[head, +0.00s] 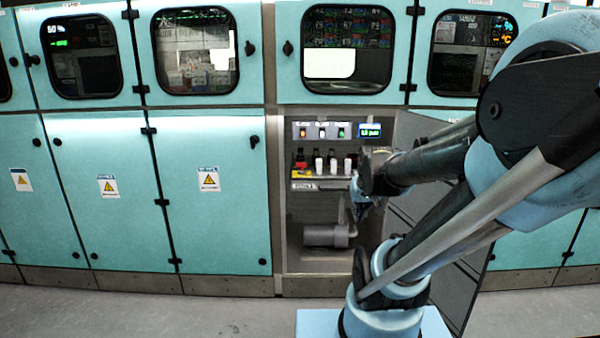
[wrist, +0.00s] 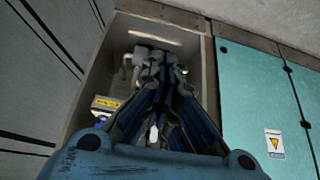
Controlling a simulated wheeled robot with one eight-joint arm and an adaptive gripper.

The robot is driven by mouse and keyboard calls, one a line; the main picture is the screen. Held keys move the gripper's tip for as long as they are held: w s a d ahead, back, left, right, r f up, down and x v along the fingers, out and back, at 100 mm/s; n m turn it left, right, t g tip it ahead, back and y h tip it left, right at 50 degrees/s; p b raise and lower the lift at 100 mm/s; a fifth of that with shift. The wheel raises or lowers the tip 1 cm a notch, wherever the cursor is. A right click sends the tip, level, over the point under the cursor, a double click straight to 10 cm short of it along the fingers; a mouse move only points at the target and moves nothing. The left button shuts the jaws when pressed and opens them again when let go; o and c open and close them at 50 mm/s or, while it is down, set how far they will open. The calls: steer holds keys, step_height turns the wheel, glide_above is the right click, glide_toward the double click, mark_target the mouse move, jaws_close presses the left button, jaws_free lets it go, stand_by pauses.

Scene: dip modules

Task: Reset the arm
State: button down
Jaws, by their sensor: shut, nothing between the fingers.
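My gripper (wrist: 160,78) shows large in the wrist view, its fingers together and empty. It points into an open cabinet bay (head: 293,215). In the head view my arm reaches from the right to this bay, and the arm's end hides part of the bay; the fingertips are hard to make out there. A grey motor-like unit (head: 325,236) lies lower in the bay.
The bay's dark door (head: 420,150) stands open on the right, partly behind my arm. Shut teal cabinet doors (head: 212,195) line the wall to the left. A panel with a green display (head: 369,130) is above the shelf. Grey floor (head: 130,312) in front is clear.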

steer(key=s+f+g, duration=0.3)
steer(key=s, duration=1)
steer(key=shift+s+f+g, duration=0.3)
steer(key=shift+s+f, duration=0.05)
